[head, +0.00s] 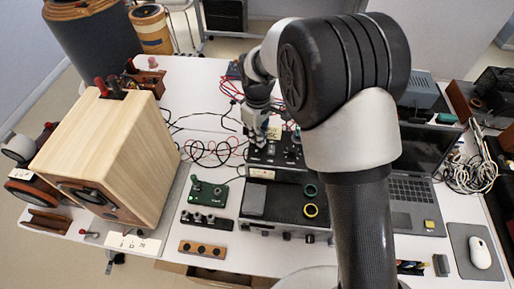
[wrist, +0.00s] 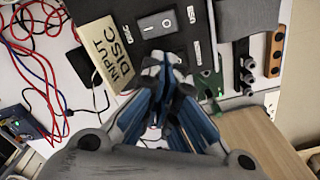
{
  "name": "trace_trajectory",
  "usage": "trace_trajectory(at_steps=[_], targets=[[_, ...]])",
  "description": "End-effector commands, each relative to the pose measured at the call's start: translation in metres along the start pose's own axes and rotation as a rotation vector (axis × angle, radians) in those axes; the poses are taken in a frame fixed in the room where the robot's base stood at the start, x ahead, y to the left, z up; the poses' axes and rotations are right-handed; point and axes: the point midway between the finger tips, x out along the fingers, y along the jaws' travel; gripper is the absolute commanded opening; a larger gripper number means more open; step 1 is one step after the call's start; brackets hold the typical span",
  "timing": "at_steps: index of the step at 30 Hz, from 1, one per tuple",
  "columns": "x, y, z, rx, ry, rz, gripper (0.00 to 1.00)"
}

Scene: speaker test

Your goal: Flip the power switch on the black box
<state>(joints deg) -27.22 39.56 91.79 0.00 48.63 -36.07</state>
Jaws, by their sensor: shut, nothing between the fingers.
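The black box (head: 285,173) stands near the middle of the table in the head view, with small controls on its top. A card reading "INPUT DISC" (wrist: 113,62) lies to the left of the switch. My gripper (wrist: 165,68) is shut and empty, its fingertips just below the switch plate in the picture and apart from the switch. In the head view my gripper (head: 259,140) hangs over the left part of the box.
A large wooden speaker (head: 105,150) stands at the left. A second dark device (head: 283,205) with round knobs is in front of the box. A laptop (head: 410,190) is at right. Red and black cables (head: 205,150) run behind.

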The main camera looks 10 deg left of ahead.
Motion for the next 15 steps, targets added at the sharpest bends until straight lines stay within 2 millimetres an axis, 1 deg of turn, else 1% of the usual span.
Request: trace_trajectory(at_steps=[15], targets=[[0.0084, -0.0001, 0.0001, 0.000, 0.000, 0.000, 0.00]])
